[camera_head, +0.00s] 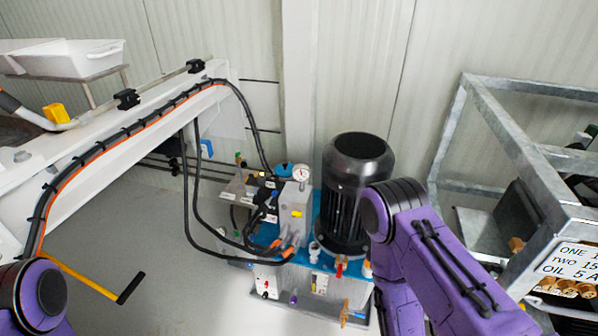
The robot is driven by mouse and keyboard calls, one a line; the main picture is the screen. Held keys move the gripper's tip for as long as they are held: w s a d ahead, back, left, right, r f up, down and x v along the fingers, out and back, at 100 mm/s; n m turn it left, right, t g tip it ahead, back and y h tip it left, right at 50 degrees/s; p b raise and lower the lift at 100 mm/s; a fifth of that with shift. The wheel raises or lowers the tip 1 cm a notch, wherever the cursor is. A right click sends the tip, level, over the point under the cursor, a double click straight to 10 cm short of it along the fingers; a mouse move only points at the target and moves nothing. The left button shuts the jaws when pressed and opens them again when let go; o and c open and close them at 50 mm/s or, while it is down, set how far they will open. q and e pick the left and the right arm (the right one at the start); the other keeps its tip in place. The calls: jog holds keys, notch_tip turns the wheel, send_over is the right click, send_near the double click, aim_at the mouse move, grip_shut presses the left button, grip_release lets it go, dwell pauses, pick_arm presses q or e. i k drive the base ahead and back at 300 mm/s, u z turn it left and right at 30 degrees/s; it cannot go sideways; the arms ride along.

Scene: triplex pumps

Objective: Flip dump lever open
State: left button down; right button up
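A hydraulic pump unit stands on the floor in the middle, with a black motor (350,190), a grey valve block (294,212) with a round gauge (301,173), and a white tank (300,282) with a blue top. Small fittings sit along its front, including a red handle (340,268) and a yellow handle (344,312). A yellow bar with a black grip (130,288) sticks out at lower left. I cannot tell which of these is the dump lever. My purple arms show at lower left and right, but neither gripper is in view. My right arm covers the area right of the motor.
A white beam (120,150) with black hoses and an orange cable runs along the left. A galvanized rack (530,150) with a lettered sign (570,262) stands on the right. White trays (70,58) sit at upper left. Grey floor (165,255) is open left of the pump.

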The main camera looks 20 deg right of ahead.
aim_at(340, 267)
jog(key=z, duration=0.95)
